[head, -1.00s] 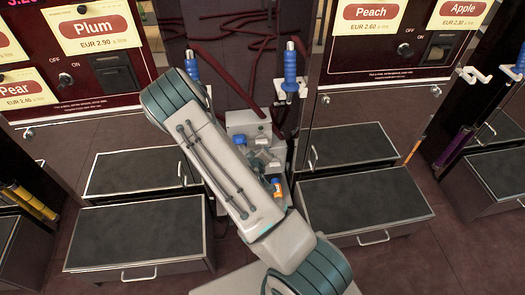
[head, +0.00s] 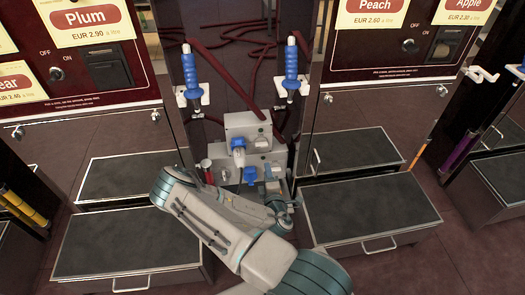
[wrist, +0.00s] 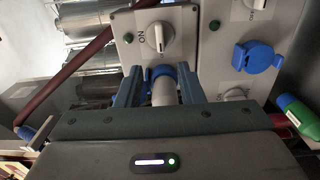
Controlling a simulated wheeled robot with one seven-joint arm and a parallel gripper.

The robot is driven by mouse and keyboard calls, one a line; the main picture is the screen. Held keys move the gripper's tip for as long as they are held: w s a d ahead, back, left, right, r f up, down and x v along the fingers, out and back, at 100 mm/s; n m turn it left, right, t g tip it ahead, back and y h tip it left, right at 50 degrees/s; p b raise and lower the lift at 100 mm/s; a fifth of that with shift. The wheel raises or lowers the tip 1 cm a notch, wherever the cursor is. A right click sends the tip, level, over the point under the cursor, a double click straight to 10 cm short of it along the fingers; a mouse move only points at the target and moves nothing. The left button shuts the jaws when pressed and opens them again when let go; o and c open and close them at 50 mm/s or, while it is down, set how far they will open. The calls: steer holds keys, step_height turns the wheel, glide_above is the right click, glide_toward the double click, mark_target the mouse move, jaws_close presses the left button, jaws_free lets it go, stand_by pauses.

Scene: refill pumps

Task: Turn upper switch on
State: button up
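A white plug (wrist: 162,92) with a blue ring is fitted to this box. My gripper (wrist: 158,74) is open, its two fingers on either side of the plug in the picture; a gap shows, and I cannot tell its depth. More white knobs (wrist: 236,94) sit on the neighbouring grey box. In the head view the grey box (head: 248,124) stands low between the pumps; my arm hides most of the gripper.
A blue socket cover (wrist: 260,58) is on the neighbouring box. Dark-topped steps (head: 370,207) flank the boxes.

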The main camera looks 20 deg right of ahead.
mark_target(262, 147)
steer(key=b+x, duration=0.1)
steer(key=x, duration=1.1)
steer(key=shift+w, duration=0.15)
jaws_close()
